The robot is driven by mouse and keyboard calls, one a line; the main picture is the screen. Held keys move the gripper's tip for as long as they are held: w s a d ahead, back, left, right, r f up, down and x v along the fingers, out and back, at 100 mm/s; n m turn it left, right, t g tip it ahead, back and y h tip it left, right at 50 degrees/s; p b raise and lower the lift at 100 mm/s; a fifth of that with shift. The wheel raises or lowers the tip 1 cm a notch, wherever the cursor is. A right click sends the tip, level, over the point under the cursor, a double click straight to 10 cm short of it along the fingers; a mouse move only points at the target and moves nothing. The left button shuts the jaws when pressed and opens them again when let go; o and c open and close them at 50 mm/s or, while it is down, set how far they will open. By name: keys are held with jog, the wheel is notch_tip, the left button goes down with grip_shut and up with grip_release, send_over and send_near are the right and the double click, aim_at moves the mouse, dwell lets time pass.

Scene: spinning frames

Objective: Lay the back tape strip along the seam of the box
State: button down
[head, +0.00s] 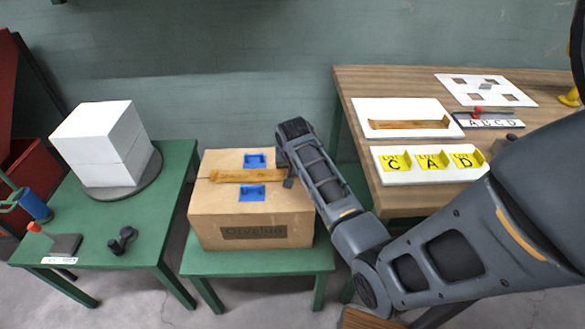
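The brown cardboard box (252,208) stands closed on a low green table in the middle of the head view. An orange-brown tape strip (245,176) with dark lettering runs left to right across its top, between two blue pieces (256,160). I cannot tell whether it lies flat or is slightly raised. A second brown tape strip (408,124) lies on a white board (385,106) on the wooden table. My gripper (288,182) is over the right side of the box top, at the strip's right end. Its fingers are mostly hidden by my wrist, so its grip is unclear.
The wooden table (352,80) at right also bears a white board with yellow lettered cards (432,161), a holed white plate and a lettered strip. A left green table (110,215) bears white blocks (103,142) on a grey disc, a red-knobbed tool and a small black object.

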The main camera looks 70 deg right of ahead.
jog(key=shift+f, duration=0.1)
jog(key=c, duration=1.3)
grip_release()
